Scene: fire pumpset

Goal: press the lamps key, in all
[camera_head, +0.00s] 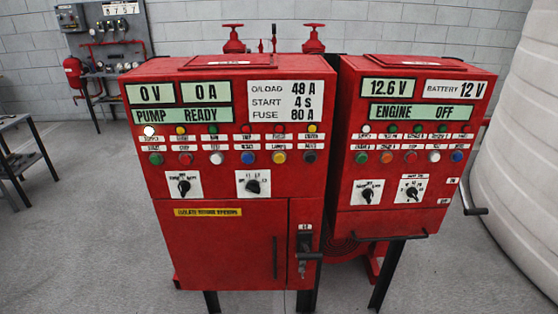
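The left red cabinet (225,170) carries a row of round keys under small white labels: green (155,159), red (186,158), white (216,158), blue (248,157), yellow (279,157) and black (309,157). The labels are too small to read surely, so I cannot tell for certain which is the lamps key. The white lamp (149,130) at upper left is lit brightest. Neither gripper is in view.
Rotary knobs (252,186) sit below the keys. A handle (304,257) and a crank (474,211) stick out. Displays read "PUMP READY" (178,115) and "ENGINE OFF" (421,112). A white tank (525,150) stands at right, a table (20,158) at left. Front floor is clear.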

